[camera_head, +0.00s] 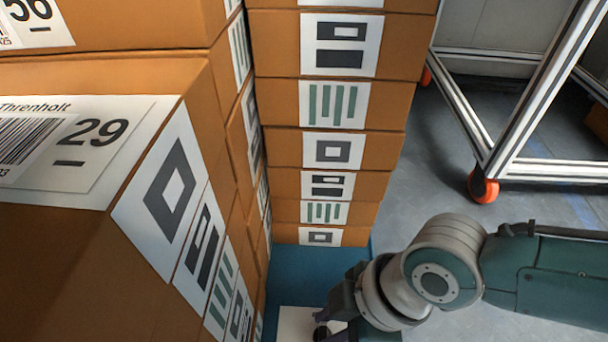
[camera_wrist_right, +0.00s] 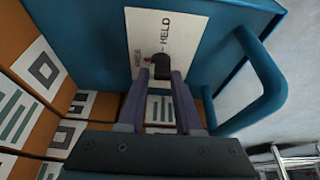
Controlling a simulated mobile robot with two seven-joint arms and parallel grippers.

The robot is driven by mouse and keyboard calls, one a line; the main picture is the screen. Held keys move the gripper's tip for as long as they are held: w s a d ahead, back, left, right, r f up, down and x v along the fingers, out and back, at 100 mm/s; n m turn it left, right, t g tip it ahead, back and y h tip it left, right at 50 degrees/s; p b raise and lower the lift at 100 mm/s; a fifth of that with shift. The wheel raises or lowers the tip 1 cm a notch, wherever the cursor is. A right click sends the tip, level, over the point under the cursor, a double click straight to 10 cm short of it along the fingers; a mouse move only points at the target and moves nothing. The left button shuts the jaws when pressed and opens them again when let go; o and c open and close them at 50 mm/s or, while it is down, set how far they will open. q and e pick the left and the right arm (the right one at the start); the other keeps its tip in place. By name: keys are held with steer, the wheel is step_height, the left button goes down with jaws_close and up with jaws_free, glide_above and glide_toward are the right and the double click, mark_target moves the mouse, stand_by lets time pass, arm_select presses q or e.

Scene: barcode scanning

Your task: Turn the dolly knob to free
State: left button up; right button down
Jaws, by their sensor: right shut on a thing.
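The dolly knob (camera_wrist_right: 161,66) is small and black and sits on a white plate (camera_wrist_right: 187,28) fixed to the blue dolly (camera_wrist_right: 80,35). My right gripper (camera_wrist_right: 160,78) is shut on the knob, one finger on each side. Which word the knob points to I cannot tell. In the head view the white plate (camera_head: 294,323) shows at the bottom, with my right wrist over part of it. My left gripper is out of view.
Stacked brown boxes (camera_head: 330,184) with white labels stand on the dolly, and more boxes (camera_head: 60,260) fill the left. A blue handle (camera_wrist_right: 268,85) curves beside the plate. A wheeled metal frame (camera_head: 520,168) stands at the right. Grey floor lies between.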

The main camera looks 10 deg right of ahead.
steer(key=shift+d+f, duration=0.1)
steer(key=c, duration=0.6)
jaws_free()
steer(key=p+v, duration=0.8)
steer(key=v, duration=0.2)
